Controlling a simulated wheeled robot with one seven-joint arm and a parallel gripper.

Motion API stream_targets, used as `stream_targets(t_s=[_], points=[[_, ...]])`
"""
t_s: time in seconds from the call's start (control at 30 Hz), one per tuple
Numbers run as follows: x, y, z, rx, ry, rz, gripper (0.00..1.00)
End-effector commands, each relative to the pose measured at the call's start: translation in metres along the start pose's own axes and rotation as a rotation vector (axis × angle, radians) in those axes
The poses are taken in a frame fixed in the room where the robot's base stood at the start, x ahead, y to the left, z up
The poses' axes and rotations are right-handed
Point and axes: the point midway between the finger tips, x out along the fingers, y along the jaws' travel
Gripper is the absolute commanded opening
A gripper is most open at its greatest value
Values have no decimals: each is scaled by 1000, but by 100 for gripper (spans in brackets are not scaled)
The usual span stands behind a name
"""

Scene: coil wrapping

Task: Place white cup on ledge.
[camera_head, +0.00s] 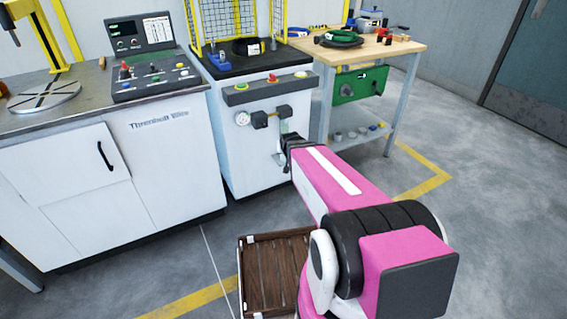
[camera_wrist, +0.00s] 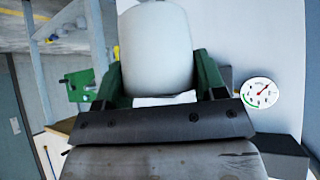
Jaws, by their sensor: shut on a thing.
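The white cup (camera_wrist: 155,35) fills the upper middle of the wrist view, its top end cut off by the frame edge. My gripper (camera_wrist: 158,75) has one green finger on each side of the cup and is shut on it. In the head view my pink arm reaches toward the front of the white machine (camera_head: 263,150). There the arm hides most of my gripper, and I cannot make out the cup clearly. No ledge can be told for sure; a grey button bar (camera_head: 270,88) juts from the machine's front.
A round gauge (camera_wrist: 260,93) is right of the cup in the wrist view. A wooden table (camera_head: 395,48) holding tools and a green coil stands right of the machine. A control cabinet (camera_head: 115,175) stands left. A wooden crate (camera_head: 275,272) lies on the floor below my arm.

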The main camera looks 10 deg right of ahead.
Motion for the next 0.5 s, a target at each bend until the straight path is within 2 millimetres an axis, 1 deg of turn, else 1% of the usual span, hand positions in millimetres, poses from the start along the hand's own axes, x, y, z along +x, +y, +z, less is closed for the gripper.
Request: stream_targets(t_s=[0.03, 0.2, 0.33, 0.4, 0.5], points=[[20, -2, 11, 2, -4, 4, 38], [64, -7, 47, 13, -2, 12, 38], [88, -11, 70, 17, 0, 11, 38], [96, -12, 80, 19, 0, 10, 38], [104, -14, 88, 21, 2, 8, 38]])
